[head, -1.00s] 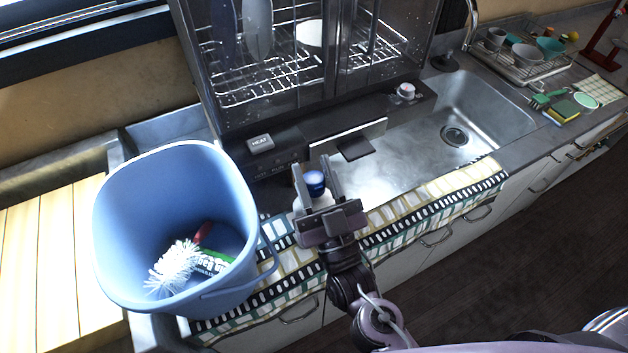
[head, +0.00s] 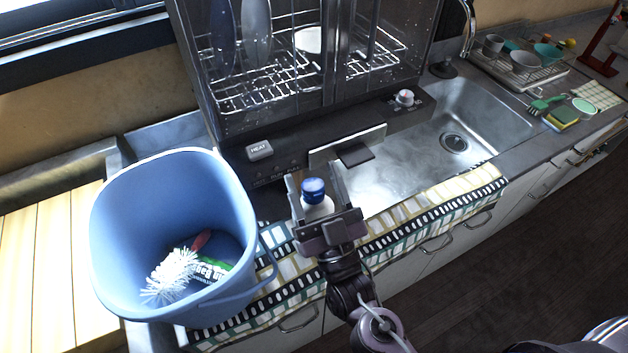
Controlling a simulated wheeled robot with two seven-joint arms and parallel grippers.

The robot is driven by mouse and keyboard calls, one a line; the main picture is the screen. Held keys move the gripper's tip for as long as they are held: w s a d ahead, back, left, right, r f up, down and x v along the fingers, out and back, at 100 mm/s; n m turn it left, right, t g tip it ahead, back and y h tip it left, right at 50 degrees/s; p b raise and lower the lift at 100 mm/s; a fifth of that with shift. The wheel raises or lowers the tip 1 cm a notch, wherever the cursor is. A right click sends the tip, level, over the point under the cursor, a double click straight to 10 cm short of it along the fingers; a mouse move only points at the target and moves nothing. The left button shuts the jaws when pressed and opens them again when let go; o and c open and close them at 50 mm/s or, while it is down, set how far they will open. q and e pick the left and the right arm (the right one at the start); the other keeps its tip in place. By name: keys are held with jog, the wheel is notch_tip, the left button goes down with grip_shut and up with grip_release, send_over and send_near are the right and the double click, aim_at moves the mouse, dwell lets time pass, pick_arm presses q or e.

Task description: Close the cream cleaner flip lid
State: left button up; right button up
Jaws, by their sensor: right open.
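The cream cleaner (head: 317,208) is a white bottle with a blue cap (head: 313,189), upright at the counter's front edge beside the patterned cloth. My right gripper (head: 316,186) is open, with one finger to the left of the bottle and one to the right. Its dark palm hides the bottle's lower part. Gaps show between the fingers and the blue cap. The view is too small to tell how the flip lid stands. My left gripper is not in view.
A blue bucket (head: 110,225) holding a white brush (head: 172,275) stands close on the left. Behind the bottle is a dish dryer (head: 300,140) with a pale panel at its front. The sink (head: 480,115) lies to the right, beside a dish rack (head: 520,65).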

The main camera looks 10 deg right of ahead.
aim_at(318, 195)
jog(key=b+v, duration=0.2)
jog(key=v, duration=0.4)
jog(key=shift+s+f, duration=0.2)
jog(key=shift+f, duration=0.05)
jog(key=shift+s+d+f, duration=0.15)
jog(key=shift+s+f, duration=0.05)
jog(key=shift+s, duration=0.25)
jog(key=shift+c, duration=0.3)
